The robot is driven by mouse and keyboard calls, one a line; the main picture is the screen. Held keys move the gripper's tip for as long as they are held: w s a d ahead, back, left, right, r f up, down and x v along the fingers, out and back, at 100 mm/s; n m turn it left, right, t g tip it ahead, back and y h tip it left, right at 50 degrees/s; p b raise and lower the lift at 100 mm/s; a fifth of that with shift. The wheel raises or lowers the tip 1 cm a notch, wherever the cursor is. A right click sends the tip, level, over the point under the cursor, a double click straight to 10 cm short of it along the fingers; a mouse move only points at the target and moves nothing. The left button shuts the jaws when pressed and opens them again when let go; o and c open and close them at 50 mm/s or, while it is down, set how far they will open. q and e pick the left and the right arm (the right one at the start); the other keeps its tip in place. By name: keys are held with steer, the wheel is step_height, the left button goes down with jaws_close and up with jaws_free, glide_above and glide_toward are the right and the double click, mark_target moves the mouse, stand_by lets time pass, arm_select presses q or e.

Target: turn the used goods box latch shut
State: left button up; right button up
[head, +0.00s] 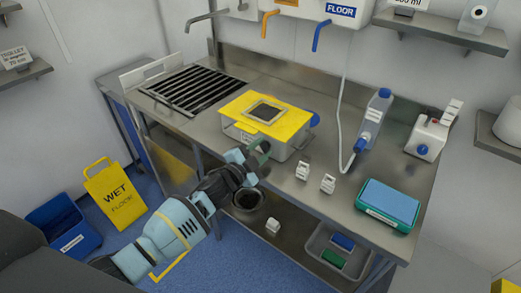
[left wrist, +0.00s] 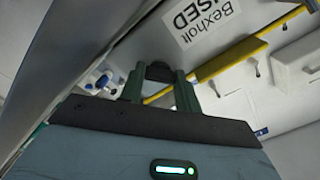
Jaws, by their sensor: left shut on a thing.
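The used goods box (head: 286,152) is grey with a yellow lid (head: 288,126) and stands on the steel table. Its lid looks closed. In the left wrist view, a white label reading "Bexholt USED" (left wrist: 198,20) shows on the box wall beside the yellow lid edge (left wrist: 232,60). My left gripper (head: 260,152) is at the box's front. In the left wrist view its dark green fingers (left wrist: 160,88) are shut on a small grey piece (left wrist: 159,72), which appears to be the latch. The fingers hide much of the latch, so its angle is unclear. My right gripper is out of view.
Two small white items (head: 302,171) stand right of the box. A black slatted grate (head: 192,90) lies left. A grey bin (head: 335,247) sits on the lower shelf.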

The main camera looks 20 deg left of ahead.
arm_select(q)
steer(key=m, duration=0.5)
steer(key=shift+m, duration=1.3)
steer(key=o, duration=1)
steer(key=shift+s, duration=0.1)
steer(key=shift+v, duration=3.85)
